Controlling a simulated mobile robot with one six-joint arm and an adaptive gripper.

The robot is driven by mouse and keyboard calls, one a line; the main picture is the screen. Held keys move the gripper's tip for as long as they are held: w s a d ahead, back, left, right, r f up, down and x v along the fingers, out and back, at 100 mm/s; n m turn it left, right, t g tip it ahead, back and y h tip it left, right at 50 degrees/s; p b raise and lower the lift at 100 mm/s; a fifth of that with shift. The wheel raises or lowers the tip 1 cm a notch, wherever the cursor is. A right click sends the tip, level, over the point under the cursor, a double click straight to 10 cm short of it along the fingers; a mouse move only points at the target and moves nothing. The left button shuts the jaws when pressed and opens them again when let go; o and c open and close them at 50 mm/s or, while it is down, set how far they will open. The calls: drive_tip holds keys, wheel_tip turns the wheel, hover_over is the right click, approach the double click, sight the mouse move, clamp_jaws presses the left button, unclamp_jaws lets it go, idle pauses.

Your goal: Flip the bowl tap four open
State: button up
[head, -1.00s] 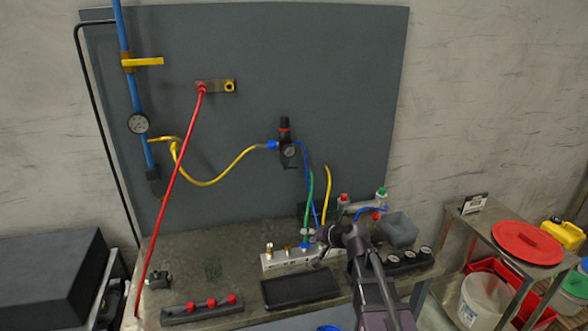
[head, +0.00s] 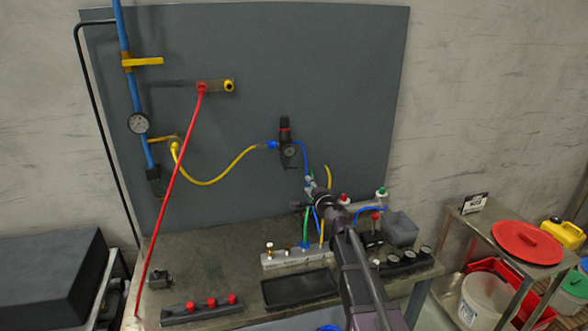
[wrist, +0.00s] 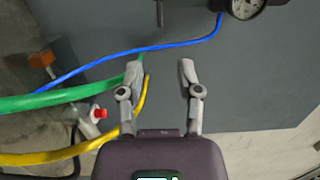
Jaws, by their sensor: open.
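My gripper (head: 309,181) is raised in front of the grey board, just below and right of the black regulator unit (head: 287,138) with its round gauge. In the wrist view my gripper (wrist: 161,68) is open, with only grey board showing between its fingers. The underside of the regulator shows at the top of that view, with its gauge (wrist: 245,6) and a short dark stem (wrist: 160,13) pointing down. The stem is ahead of the fingertips, apart from them. No label reading bowl tap four can be made out.
A green hose (wrist: 70,99) runs beside the left finger, and a blue hose (wrist: 130,55) crosses just ahead of the fingers. A yellow hose (wrist: 60,156) lies lower left. Below stands a grey manifold (head: 283,258) on the bench (head: 210,245).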

sight(294, 167)
drive_tip(key=shift+w, duration=0.15)
drive_tip(key=x, duration=1.3)
drive_tip(key=shift+w+a, duration=0.15)
drive_tip(key=shift+w, duration=0.05)
clamp_jaws()
